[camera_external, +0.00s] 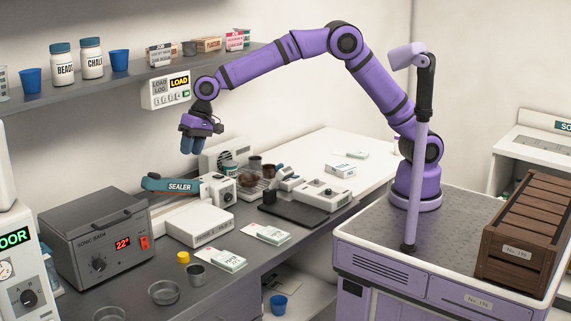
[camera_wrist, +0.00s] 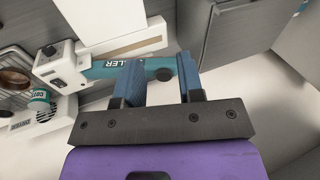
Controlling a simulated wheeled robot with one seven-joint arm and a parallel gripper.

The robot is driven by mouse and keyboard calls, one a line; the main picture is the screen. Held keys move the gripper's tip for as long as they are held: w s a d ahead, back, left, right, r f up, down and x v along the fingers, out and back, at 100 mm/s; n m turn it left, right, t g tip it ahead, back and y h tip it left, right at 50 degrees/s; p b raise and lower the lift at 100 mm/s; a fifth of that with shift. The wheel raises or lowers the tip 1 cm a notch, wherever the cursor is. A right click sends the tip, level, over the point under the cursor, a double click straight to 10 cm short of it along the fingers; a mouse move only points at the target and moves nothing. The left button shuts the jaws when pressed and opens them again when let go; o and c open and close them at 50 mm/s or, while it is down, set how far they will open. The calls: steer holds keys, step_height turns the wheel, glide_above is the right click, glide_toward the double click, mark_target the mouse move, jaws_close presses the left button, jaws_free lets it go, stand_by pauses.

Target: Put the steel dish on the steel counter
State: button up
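My gripper (camera_external: 192,148) hangs in the air above the sealer, with its blue fingers pointing down. In the wrist view my gripper (camera_wrist: 160,80) has its fingers apart, with nothing between them; the sealer's teal arm shows beyond. A shallow round metallic dish (camera_external: 164,293) sits on the dark grey counter (camera_external: 232,273) at the front left, well below my gripper. A second similar dish (camera_external: 110,314) is cut off by the bottom edge. I cannot tell which is the steel dish. Neither dish shows in the wrist view.
A metal cup (camera_external: 195,276) and yellow cap (camera_external: 183,257) stand near the dishes. A sonic bath (camera_external: 95,240) is on the left. The teal sealer (camera_external: 170,186), a white box (camera_external: 200,223) and several packets crowd the counter. A shelf (camera_external: 110,72) with jars runs above.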

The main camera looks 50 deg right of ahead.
steer(key=w+d+r, duration=0.1)
steer(key=d+r, duration=0.2)
steer(key=d, duration=0.4)
steer(key=w+d+r+t, duration=0.1)
steer(key=d+r, duration=0.3)
steer(key=d, duration=0.2)
steer(key=w+d+r, duration=0.2)
steer(key=d+r, duration=0.1)
steer(key=d, duration=0.4)
steer(key=s+d+r+t, duration=0.1)
steer(key=s+d+r, duration=0.15)
steer(key=d, duration=0.65)
steer(key=s+d+r, duration=0.2)
steer(key=d+r, duration=0.1)
steer(key=d, duration=0.5)
steer(key=s+d+t+h, duration=0.1)
steer(key=s+d, duration=0.4)
steer(key=d, duration=0.2)
steer(key=s+d+h, duration=0.1)
steer(key=s+d, duration=0.3)
steer(key=d, duration=0.3)
steer(key=s+d+f, duration=0.2)
steer(key=s+d, duration=0.3)
steer(key=s, duration=0.2)
steer(key=s+d+f+t+h, duration=0.1)
steer(key=s+d+f, duration=0.2)
steer(key=s, duration=0.4)
steer(key=shift+s+d+f+m+h, duration=0.2)
steer(key=shift+d+f+m+h, duration=0.15)
steer(key=shift+d, duration=0.5)
